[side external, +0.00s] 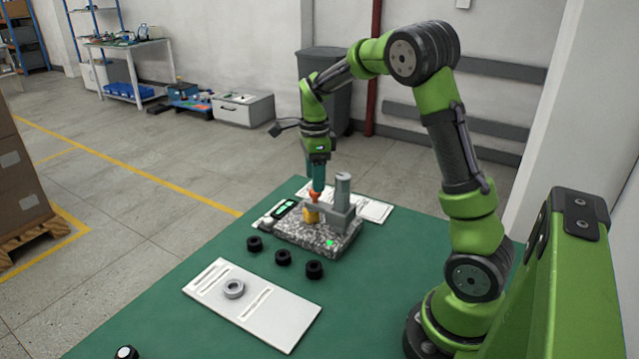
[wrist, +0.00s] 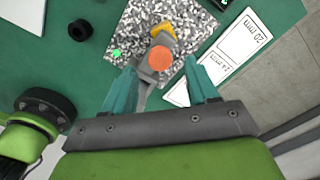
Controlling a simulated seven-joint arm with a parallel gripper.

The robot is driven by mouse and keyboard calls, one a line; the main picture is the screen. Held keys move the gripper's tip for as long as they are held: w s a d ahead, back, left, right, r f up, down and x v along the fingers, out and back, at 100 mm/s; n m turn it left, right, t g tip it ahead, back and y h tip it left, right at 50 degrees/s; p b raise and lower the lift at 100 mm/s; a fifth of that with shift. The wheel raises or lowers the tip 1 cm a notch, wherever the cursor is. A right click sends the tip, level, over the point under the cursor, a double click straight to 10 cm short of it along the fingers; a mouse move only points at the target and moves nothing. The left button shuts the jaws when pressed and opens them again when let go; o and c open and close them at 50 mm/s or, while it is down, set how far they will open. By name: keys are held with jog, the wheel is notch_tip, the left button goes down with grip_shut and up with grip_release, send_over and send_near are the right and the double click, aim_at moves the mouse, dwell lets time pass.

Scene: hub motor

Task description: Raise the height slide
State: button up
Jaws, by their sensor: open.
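The height gauge stands on a speckled stone base (side external: 290,238), with an upright grey post (side external: 343,190). A grey slide arm (side external: 336,218) reaches left from the post. An orange knob (side external: 314,198) and a yellow piece (side external: 311,214) are at its outer end. In the wrist view the round orange knob (wrist: 160,58) and yellow piece (wrist: 163,31) show from above. My gripper (side external: 317,188) points down just above the orange knob. Its teal fingers are open, one on each side of the knob in the wrist view; whether they touch it, I cannot tell.
Several black rings (side external: 283,257) lie in front of the base. A white plate (side external: 212,283) holding a grey ring (side external: 233,289) lies nearer. A white printed sheet (side external: 374,208) lies behind the base.

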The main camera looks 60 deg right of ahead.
aim_at(329, 206)
jog(key=shift+f, duration=1.6)
jog(key=shift+r, duration=0.1)
grip_shut()
